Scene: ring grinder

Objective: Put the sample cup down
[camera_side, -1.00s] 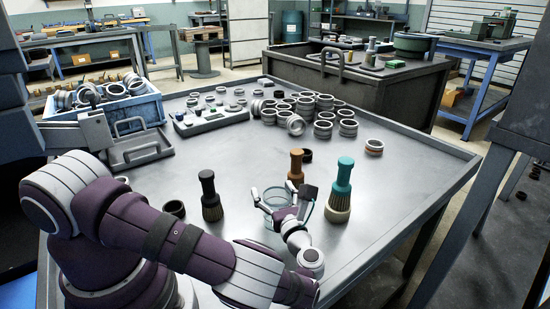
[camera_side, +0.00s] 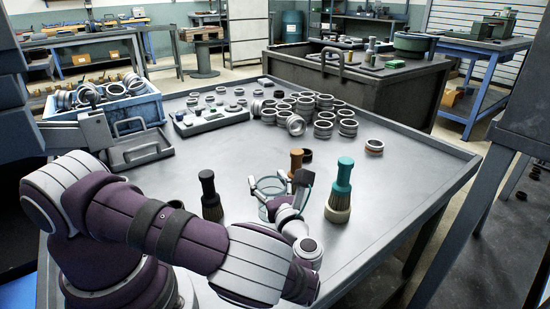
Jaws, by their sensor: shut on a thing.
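The sample cup appears to be the clear glass cup (camera_side: 266,191) near the front middle of the metal table. My gripper (camera_side: 281,190) is shut on this cup, with its dark fingers at the cup's right side. The cup looks upright. My gripper and wrist hide part of its lower right side, so I cannot tell whether its base touches the table.
A dark brush (camera_side: 210,197) stands left of the cup, an orange-handled one (camera_side: 296,160) just behind it, and a teal-handled one (camera_side: 342,185) to the right. Several metal rings (camera_side: 305,108) crowd the table's back.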

